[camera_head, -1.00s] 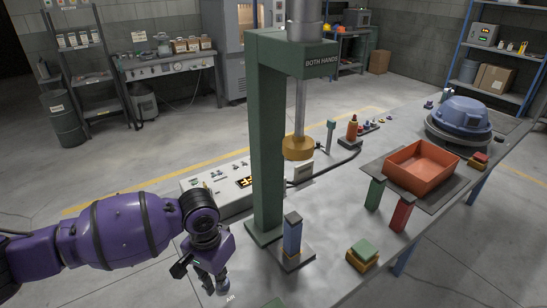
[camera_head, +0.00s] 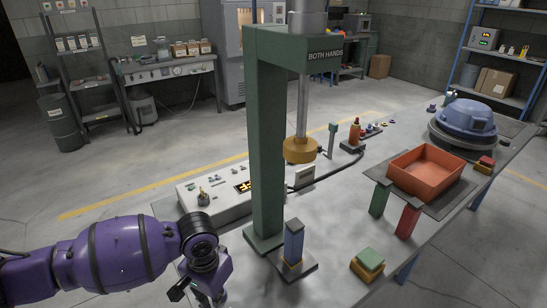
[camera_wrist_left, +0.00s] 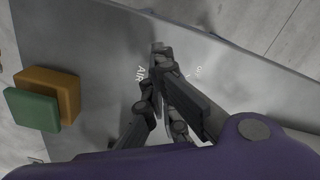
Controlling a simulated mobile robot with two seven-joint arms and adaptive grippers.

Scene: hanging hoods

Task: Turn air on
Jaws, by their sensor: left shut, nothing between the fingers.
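In the left wrist view, the white word AIR (camera_wrist_left: 140,73) is printed on the grey bench top, with smaller white marks just right of the fingers. My left gripper (camera_wrist_left: 158,50) is shut and empty, its dark fingers over the bench between the word and those marks. A dark piece at the fingertips may be an air lever; I cannot tell it from the fingers. In the head view, my left gripper (camera_head: 208,296) is low at the bottom edge, near the bench's front left corner. My right gripper is out of view.
A green press frame (camera_head: 266,140) marked BOTH HANDS stands right of my left arm. A blue post (camera_head: 293,240) stands before it, and a control box (camera_head: 215,198) lies behind my wrist. Beside the gripper are an orange block (camera_wrist_left: 62,85) and a green block (camera_wrist_left: 32,108).

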